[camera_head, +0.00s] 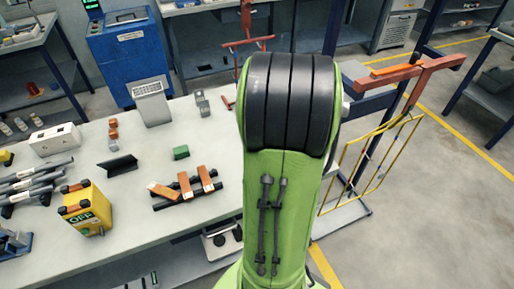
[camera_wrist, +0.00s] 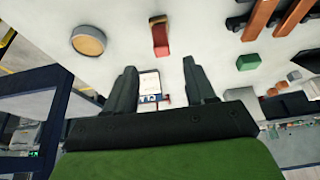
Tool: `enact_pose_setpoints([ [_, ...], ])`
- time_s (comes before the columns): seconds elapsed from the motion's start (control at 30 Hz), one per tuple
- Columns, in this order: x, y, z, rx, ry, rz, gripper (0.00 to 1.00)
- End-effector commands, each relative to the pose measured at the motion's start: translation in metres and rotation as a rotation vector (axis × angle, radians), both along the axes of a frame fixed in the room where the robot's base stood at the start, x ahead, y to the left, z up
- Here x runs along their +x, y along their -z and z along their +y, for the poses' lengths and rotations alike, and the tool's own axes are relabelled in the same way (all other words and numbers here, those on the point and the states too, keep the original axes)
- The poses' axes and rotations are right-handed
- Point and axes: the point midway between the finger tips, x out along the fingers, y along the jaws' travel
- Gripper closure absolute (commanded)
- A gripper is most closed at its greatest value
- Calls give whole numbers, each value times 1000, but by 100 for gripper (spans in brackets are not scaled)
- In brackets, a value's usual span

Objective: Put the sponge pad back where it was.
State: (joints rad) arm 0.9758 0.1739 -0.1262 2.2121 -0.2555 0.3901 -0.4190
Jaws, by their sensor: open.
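A small green block (camera_head: 181,152), possibly the sponge pad, lies on the light worktable (camera_head: 127,226). It also shows in the wrist view (camera_wrist: 250,62), to the right of my gripper. A red block (camera_wrist: 160,36) lies ahead of the gap between my fingers; I cannot tell which of the two blocks is the sponge pad. My gripper (camera_wrist: 160,70) is open, with its two dark fingers apart and nothing held between them. In the head view my green arm hides the gripper and part of the table.
A black rack with orange bars (camera_head: 186,186) lies in front of the green block. A yellow box marked OFF (camera_head: 86,208) stands at the left. A round tan disc (camera_wrist: 88,40) lies left of my fingers. Bare table shows between these things.

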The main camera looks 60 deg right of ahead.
Motion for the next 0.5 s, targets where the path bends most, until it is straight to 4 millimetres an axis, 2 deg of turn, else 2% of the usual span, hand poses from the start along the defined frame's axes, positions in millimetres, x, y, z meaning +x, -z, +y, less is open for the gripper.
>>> enact_pose_setpoints([
  [0.03,-3,-11,1,-3,0,-1,45],
  [0.1,-6,-18,3,-2,0,-1,45],
  [0.37,-6,-24,9,-1,-9,0,45],
  [0.47,11,-42,43,-9,-75,-9,45],
  [0.5,18,-53,68,-12,-117,-12,45],
])
